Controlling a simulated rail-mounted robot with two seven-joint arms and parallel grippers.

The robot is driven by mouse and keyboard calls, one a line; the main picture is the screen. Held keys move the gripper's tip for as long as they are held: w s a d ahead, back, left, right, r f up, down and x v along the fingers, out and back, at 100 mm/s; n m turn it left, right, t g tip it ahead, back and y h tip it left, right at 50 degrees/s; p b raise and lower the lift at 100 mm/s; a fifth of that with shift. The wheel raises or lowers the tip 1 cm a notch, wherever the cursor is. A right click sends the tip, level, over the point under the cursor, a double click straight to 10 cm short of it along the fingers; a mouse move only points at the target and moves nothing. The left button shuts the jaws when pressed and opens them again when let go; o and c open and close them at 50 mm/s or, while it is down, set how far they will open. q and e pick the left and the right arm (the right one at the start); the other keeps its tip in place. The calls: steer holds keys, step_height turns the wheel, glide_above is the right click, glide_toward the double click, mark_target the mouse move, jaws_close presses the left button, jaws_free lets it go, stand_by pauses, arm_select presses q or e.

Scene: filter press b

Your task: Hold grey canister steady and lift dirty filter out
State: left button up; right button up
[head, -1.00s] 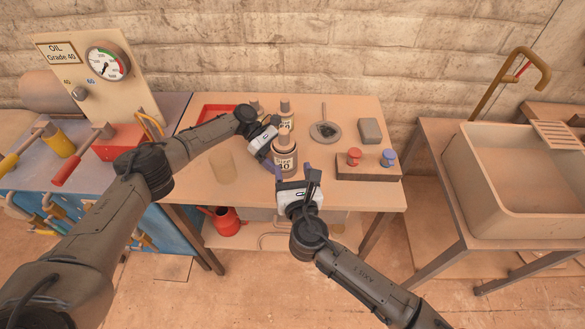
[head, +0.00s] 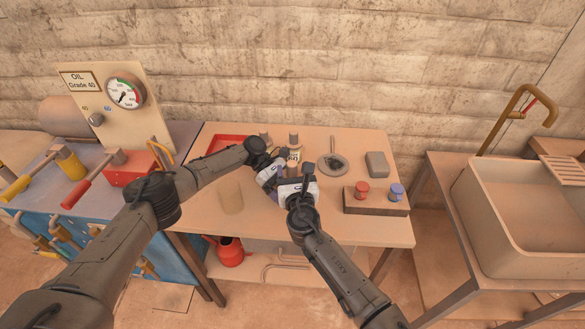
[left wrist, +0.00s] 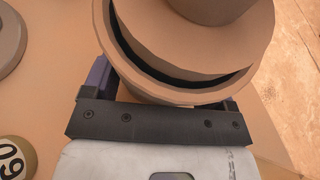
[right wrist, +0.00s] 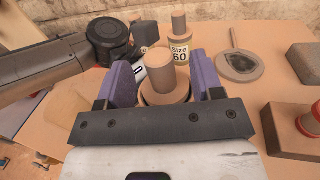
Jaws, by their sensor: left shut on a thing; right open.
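The grey canister (left wrist: 108,42) shows in the left wrist view as a round rim with a dark gap inside it. The dirty filter (left wrist: 195,45) sits within that rim. My left gripper (left wrist: 165,88) is shut on the canister's side; in the head view the left gripper (head: 276,180) comes in from the left. My right gripper (right wrist: 165,85) is open, its purple fingers on either side of the filter (right wrist: 168,82) and its upright peg, with no clear grip. In the head view the right gripper (head: 294,178) hides most of the canister and filter.
A canister labelled Size 60 (right wrist: 180,45) stands just behind. A round dish with dark matter (head: 332,164), a grey block (head: 377,164) and a block with red and blue knobs (head: 376,205) are to the right. A pale cylinder (head: 231,196) stands left.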

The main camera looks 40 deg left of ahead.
steer(key=shift+w+a, duration=0.5)
steer(key=shift+c, duration=0.2)
steer(key=c, duration=1)
steer(key=shift+r, duration=0.1)
arm_select(q)
steer(key=shift+d, duration=0.1)
arm_select(e)
steer(key=shift+s+a+r, duration=0.1)
steer(key=shift+r, duration=4.6)
steer(key=shift+r, duration=0.15)
